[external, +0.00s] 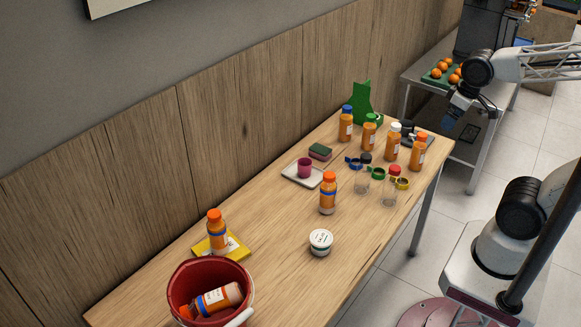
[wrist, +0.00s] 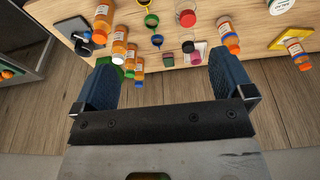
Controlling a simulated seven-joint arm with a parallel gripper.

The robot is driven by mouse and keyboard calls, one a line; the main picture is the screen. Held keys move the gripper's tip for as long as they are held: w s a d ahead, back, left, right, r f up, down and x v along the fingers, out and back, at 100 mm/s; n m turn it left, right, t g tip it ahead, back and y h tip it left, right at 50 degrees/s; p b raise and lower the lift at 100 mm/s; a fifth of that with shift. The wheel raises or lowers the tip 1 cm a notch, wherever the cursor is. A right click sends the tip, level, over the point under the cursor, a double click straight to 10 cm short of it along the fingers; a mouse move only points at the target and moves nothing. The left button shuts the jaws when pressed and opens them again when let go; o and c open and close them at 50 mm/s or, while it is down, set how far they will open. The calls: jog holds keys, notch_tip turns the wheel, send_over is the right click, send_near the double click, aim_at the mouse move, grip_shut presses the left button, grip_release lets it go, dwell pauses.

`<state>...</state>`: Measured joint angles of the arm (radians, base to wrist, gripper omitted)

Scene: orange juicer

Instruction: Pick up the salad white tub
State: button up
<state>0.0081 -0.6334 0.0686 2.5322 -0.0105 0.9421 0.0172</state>
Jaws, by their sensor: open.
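The salad white tub (external: 320,243) is a small round tub with a white, dark-printed lid. It stands upright near the front edge of the wooden table (external: 270,215) in the external view. In the wrist view the tub (wrist: 281,6) shows at the top right, partly cut off by the frame edge. My gripper (external: 456,112) is raised beyond the table's far right end, well apart from the tub. In the wrist view my gripper (wrist: 160,64) has its two blue fingers wide apart, with nothing held between them.
An orange-capped bottle (external: 328,194) stands behind the tub. A red bucket (external: 210,275) holding a bottle is to its left, beside a bottle on a yellow mat (external: 236,246). Several bottles and jars crowd the right end. The table around the tub is clear.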

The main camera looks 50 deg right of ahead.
jog(key=m+g+y, duration=0.2)
jog(key=m+y, duration=1.1)
jog(key=m, duration=0.1)
send_over(326, 234)
jog(key=s+d, duration=0.5)
jog(key=d, duration=0.4)
notch_tip(326, 234, down, 21)
jog(key=w+a+f+m+t, duration=0.1)
jog(key=f+m, duration=0.1)
jog(key=f, duration=0.1)
jog(key=w+a+f+m+t, duration=0.1)
jog(key=f+m, duration=0.1)
jog(key=f, duration=0.1)
jog(key=w+a+f+m, duration=0.1)
jog(key=f+m, duration=0.1)
jog(key=f, duration=0.1)
jog(key=shift+w+a+f+m+t, duration=0.3)
jog(key=shift+a+f+m+t, duration=0.05)
jog(key=shift+m+t, duration=0.05)
jog(key=shift+a, duration=0.1)
jog(key=shift+x, duration=1.2)
jog(key=shift+a, duration=0.1)
